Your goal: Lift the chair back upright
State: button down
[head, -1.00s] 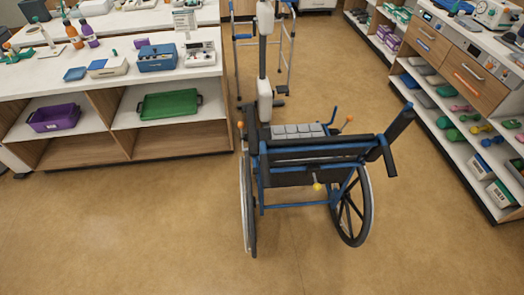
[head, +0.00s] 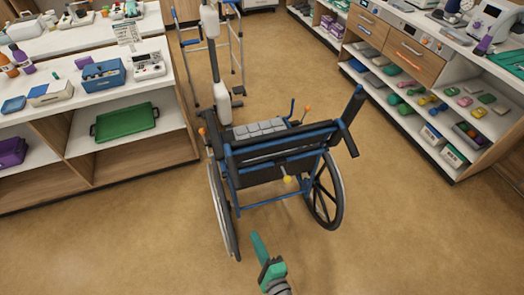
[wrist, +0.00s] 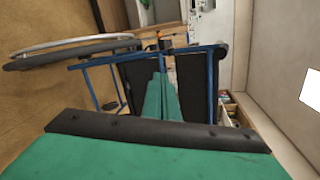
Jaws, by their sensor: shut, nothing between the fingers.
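The wheelchair (head: 275,172) stands on the floor in the middle of the head view, seen from behind and above. It has a blue frame, large spoked wheels and a grey seat cushion (head: 262,128). Its dark back (head: 285,145) leans toward me and lies low, with push handles at its ends. A yellow knob (head: 287,179) hangs below the back. My gripper (head: 257,241), with green fingers, is shut and empty, apart from the chair on its near side. In the wrist view its fingers (wrist: 160,88) overlap the blue frame (wrist: 122,55) and dark panels (wrist: 195,85).
A white-topped shelf unit with a green tray (head: 124,122) stands at left. A drawer and shelf unit (head: 400,48) stands at right. A blue walking frame (head: 228,50) and a grey pole with white parts (head: 212,50) are beyond the chair. The near floor is clear.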

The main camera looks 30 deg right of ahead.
jog(key=w+d+r+m+t, duration=0.2)
jog(key=w+d+r+m, duration=0.3)
jog(key=w+d+m, duration=0.3)
jog(key=m+t+h, duration=0.2)
jog(key=m+h, duration=0.1)
jog(key=m, duration=0.4)
send_near(259, 140)
jog(key=x, duration=0.6)
jog(key=shift+w+d+f, duration=0.1)
